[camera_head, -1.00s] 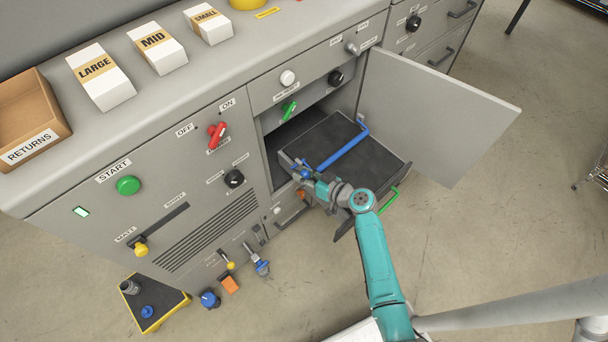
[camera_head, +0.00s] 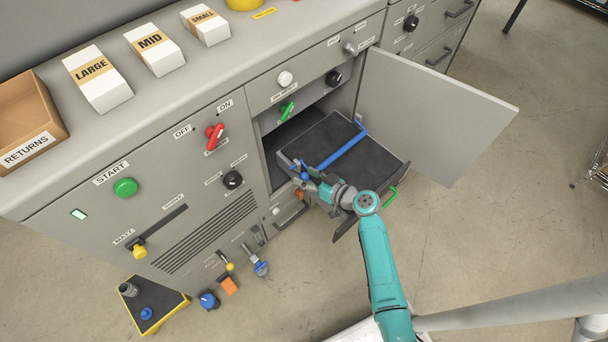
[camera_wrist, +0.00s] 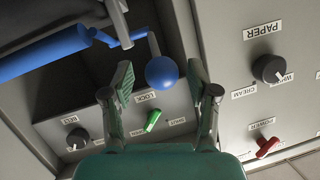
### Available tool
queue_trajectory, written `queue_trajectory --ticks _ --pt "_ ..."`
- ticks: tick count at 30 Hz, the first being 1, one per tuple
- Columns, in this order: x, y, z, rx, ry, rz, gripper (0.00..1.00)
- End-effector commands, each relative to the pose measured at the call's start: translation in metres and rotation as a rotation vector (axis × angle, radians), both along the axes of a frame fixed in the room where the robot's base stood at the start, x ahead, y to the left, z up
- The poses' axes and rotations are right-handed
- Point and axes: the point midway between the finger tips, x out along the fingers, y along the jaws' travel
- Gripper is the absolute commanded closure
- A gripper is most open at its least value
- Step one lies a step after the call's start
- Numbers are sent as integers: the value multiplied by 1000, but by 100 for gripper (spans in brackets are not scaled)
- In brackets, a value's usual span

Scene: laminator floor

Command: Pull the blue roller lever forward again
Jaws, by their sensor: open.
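The blue roller (camera_head: 342,151) lies across the dark pulled-out tray (camera_head: 372,168) in the open bay. In the wrist view, a blue bar (camera_wrist: 45,50) runs in from the left. The lever's round blue knob (camera_wrist: 161,72) shows between my two green fingers, with a gap on either side. My gripper (camera_wrist: 160,78) is open and empty. In the head view my gripper (camera_head: 305,183) is at the tray's near left edge, and it partly hides the lever there. I cannot tell how deep the knob sits between the fingers.
An open grey door (camera_head: 435,115) stands to the right of the tray. A green handle (camera_head: 391,195) is at the tray's front. A green lock knob (camera_wrist: 152,121) and a red power switch (camera_wrist: 267,146) are on the panels. A yellow-edged stand (camera_head: 155,303) is on the floor at left.

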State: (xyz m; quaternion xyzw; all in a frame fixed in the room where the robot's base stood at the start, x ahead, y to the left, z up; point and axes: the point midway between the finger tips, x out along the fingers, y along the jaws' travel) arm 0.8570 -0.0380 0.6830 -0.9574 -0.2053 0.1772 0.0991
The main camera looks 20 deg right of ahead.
Motion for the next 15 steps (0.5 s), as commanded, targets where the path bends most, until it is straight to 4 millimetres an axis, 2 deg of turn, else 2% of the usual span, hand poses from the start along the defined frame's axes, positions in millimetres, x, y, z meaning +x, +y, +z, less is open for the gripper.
queue_trajectory --ticks 9,15 --pt "-54 -29 18 -1 1 -7 41" --pt "-78 -42 27 -1 1 -7 41"
